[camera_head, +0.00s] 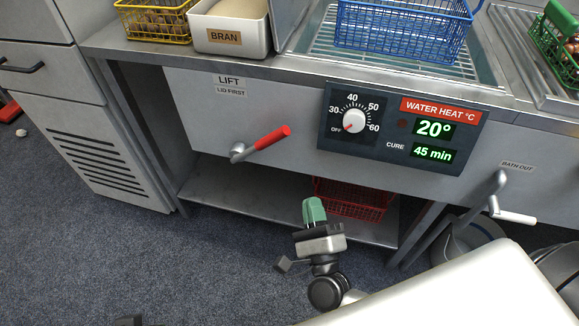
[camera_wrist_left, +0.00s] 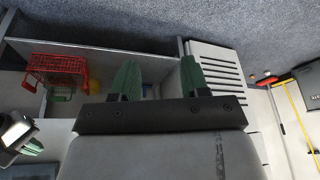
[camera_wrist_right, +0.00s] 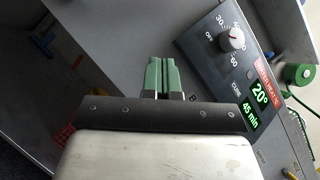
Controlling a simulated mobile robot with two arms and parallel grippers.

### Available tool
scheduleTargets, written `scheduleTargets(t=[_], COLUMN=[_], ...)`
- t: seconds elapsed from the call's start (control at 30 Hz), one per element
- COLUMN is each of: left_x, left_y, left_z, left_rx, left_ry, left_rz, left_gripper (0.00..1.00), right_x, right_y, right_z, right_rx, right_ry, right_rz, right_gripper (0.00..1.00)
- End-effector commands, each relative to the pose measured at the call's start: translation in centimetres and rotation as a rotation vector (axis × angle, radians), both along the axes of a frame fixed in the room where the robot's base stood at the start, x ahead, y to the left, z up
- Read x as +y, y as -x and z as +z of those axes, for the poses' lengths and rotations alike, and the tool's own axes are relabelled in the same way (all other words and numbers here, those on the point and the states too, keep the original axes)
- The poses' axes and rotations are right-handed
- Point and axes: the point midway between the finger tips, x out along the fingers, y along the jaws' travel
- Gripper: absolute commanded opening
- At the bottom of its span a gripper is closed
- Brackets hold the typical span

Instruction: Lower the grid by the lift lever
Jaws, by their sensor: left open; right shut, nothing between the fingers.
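The lift lever (camera_head: 268,138) has a red grip on a grey crank at the front panel, under the LIFT / LID FIRST label (camera_head: 230,84). Its grip points up and to the right. The metal grid (camera_head: 400,66) shows at the top of the bath, with a blue wire basket (camera_head: 400,28) on it. My right gripper (camera_head: 314,208) is shut and empty, below and right of the lever and apart from it. Its closed green fingers also show in the right wrist view (camera_wrist_right: 163,76). My left gripper (camera_wrist_left: 160,78) is open and empty in the left wrist view.
The heat panel (camera_head: 400,128) with a knob is right of the lever. A white-handled BATH OUT crank (camera_head: 513,216) is farther right. A red basket (camera_head: 352,198) stands on the lower shelf (camera_head: 240,205). A bran box (camera_head: 230,32) and yellow basket (camera_head: 155,22) stand above.

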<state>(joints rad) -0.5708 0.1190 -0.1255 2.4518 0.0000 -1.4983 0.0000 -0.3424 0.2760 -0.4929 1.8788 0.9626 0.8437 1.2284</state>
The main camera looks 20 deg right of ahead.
Motion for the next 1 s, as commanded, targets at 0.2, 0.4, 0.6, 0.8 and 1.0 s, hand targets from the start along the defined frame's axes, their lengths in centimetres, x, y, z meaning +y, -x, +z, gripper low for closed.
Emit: scheduleTargets(t=[0.2,0.4,0.6,0.8,1.0], left_x=[0.0,0.0,0.1,0.3,0.4], left_y=[0.2,0.2,0.4,1.0,1.4], left_z=[0.4,0.4,0.4,0.4,0.4], left_rx=[-0.004,-0.004,0.006,0.042,0.065], left_ry=[0.000,0.000,-0.002,-0.009,-0.013], left_rz=[0.000,0.000,0.001,0.004,0.006], left_gripper=[0.45,0.45,0.45,0.45,0.45], right_x=[-0.2,-0.2,-0.3,-0.9,-1.5], right_y=[0.2,0.1,-1.1,-4.6,-8.5], right_z=[0.3,0.3,0.8,2.5,4.2], right_rx=[-0.020,-0.018,-0.019,-0.023,-0.021], right_ry=[-0.043,-0.040,-0.040,-0.040,-0.039], right_rz=[-0.001,-0.001,-0.002,-0.002,-0.003], right_gripper=[0.00,0.00,0.00,0.00,0.00])
